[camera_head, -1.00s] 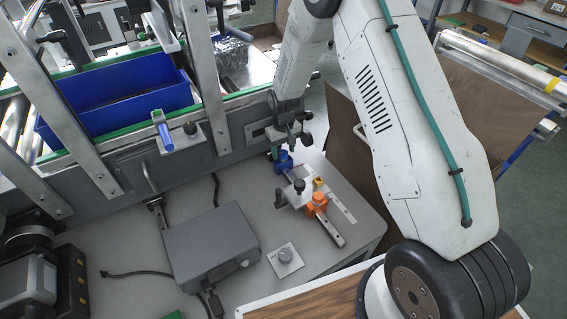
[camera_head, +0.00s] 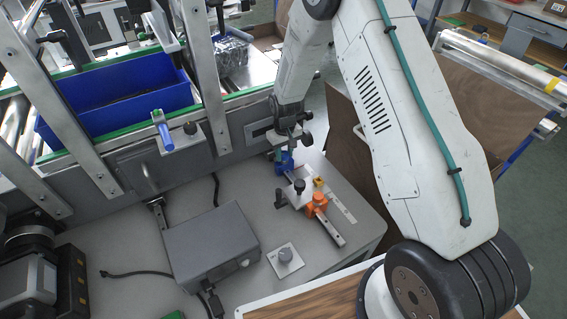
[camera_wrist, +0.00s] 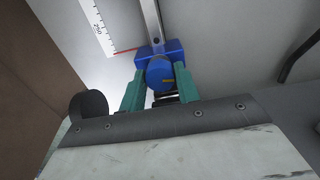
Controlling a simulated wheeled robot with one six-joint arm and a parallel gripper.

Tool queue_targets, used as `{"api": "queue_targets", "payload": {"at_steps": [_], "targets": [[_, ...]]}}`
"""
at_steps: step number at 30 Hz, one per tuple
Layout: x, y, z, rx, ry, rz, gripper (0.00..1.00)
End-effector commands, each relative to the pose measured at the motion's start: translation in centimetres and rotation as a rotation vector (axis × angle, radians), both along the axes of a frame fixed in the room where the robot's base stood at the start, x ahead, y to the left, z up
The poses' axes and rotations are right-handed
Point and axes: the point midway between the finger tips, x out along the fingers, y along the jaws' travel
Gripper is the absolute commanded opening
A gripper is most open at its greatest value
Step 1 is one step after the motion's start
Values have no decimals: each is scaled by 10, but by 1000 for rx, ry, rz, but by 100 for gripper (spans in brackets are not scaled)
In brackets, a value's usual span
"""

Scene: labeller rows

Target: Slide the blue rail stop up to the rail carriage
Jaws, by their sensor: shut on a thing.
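The blue rail stop (camera_head: 286,160) sits on the metal rail (camera_head: 328,231) near its far end. My gripper (camera_head: 284,150) is shut on it from above. In the wrist view the blue stop (camera_wrist: 159,66) is between my green fingers (camera_wrist: 157,88), with the rail running away beyond it. The rail carriage (camera_head: 297,194), a pale block with a black knob, stands on the rail a short gap nearer the camera. An orange stop (camera_head: 317,205) is on the rail just past the carriage. The carriage cannot be made out in the wrist view.
The conveyor frame (camera_head: 190,155) rises close behind my gripper.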

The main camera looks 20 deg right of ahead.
Motion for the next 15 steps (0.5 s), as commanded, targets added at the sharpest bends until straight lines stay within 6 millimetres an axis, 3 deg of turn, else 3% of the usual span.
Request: {"api": "queue_targets", "payload": {"at_steps": [15], "targets": [[-21,-4,0,0,2,0,5]]}}
